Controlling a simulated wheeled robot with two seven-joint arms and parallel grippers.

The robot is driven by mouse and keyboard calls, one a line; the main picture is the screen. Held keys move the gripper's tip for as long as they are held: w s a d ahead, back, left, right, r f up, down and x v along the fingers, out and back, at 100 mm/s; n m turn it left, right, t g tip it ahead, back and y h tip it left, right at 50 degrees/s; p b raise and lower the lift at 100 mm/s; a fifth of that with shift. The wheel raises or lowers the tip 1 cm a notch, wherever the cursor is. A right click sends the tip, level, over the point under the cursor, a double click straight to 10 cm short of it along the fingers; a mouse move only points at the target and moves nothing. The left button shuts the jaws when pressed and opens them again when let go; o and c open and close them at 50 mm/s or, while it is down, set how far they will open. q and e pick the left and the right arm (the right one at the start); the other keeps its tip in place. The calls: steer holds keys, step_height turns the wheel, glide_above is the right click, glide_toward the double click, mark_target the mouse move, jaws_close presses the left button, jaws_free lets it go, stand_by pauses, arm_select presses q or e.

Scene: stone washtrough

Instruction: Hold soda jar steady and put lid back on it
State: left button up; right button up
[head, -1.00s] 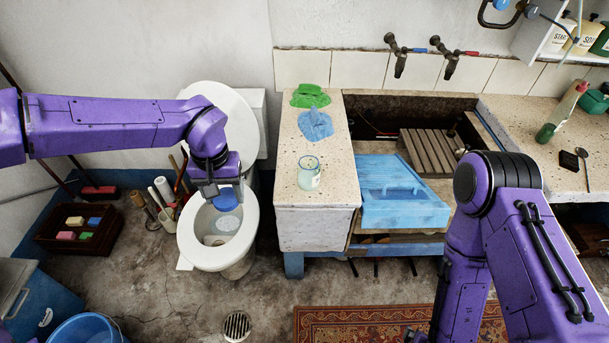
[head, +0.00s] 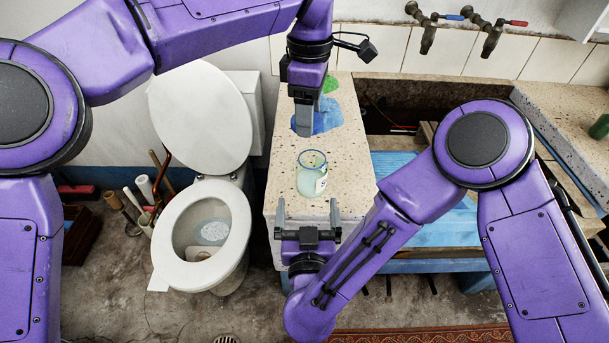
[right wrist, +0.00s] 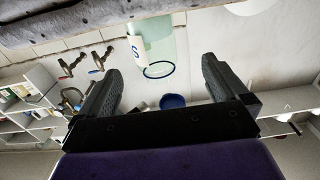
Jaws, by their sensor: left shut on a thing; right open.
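The soda jar (head: 312,178), pale green glass with a blue rim and a white label, stands upright near the front of the speckled counter. My right gripper (head: 307,205) is open at the counter's front edge, its fingers pointing at the jar but short of it. In the right wrist view the jar (right wrist: 155,45) appears upside down beyond the open fingers. My left gripper (head: 306,125) is shut above the counter, behind the jar in the picture. A blue disc, apparently the lid (right wrist: 172,101), shows beyond the jar rim in the right wrist view; in the head view I cannot make it out.
The open toilet (head: 200,235) is to the left. The sunken trough is to the right, with taps (head: 430,35) on the wall above.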

mark_target(314, 134)
arm_select(q)
steer(key=shift+d, duration=0.45)
steer(key=shift+w+f, duration=0.1)
arm_select(e)
steer(key=w, duration=0.7)
steer(key=w+d, duration=0.1)
steer(key=w, duration=0.2)
steer(key=shift+w, duration=1.1)
steer(key=c, duration=1.4)
arm_select(q)
steer(key=shift+d+f, duration=0.15)
steer(key=shift+f, duration=2.4)
arm_select(e)
steer(key=shift+o, duration=0.2)
arm_select(q)
steer(key=shift+f, duration=0.9)
steer(key=shift+f, duration=0.55)
